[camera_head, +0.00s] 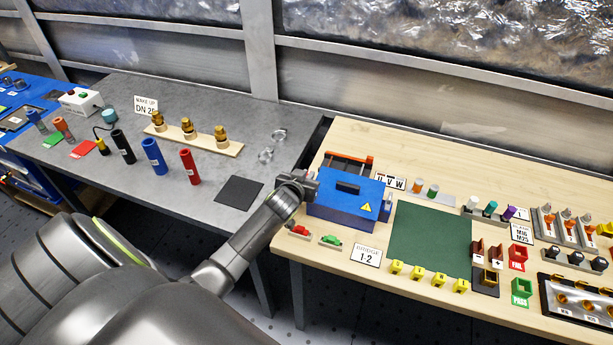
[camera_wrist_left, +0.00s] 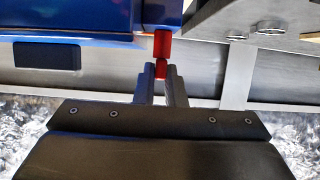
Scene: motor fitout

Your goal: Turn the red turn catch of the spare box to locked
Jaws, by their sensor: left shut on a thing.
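A blue box (camera_head: 335,209) with a dark handle and a yellow warning triangle stands on the wooden table. My left gripper (camera_head: 302,184) is at its left side, and its fingertips are hard to make out in the head view. In the left wrist view the blue box (camera_wrist_left: 100,14) fills the upper left. The red turn catch (camera_wrist_left: 162,44) stands out beside its edge. The fingers of my left gripper (camera_wrist_left: 162,73) are closed on the end of this catch. The catch's locked or unlocked marks do not show. My right gripper is not in view.
A green mat (camera_head: 432,238) lies right of the box, with yellow pieces along its front. Red and green small parts (camera_head: 330,240) and a "BRIDGE 1-2" card (camera_head: 366,256) lie in front. A dark rack with an orange-red edge (camera_head: 350,157) stands behind. The grey table (camera_head: 120,185) is at left.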

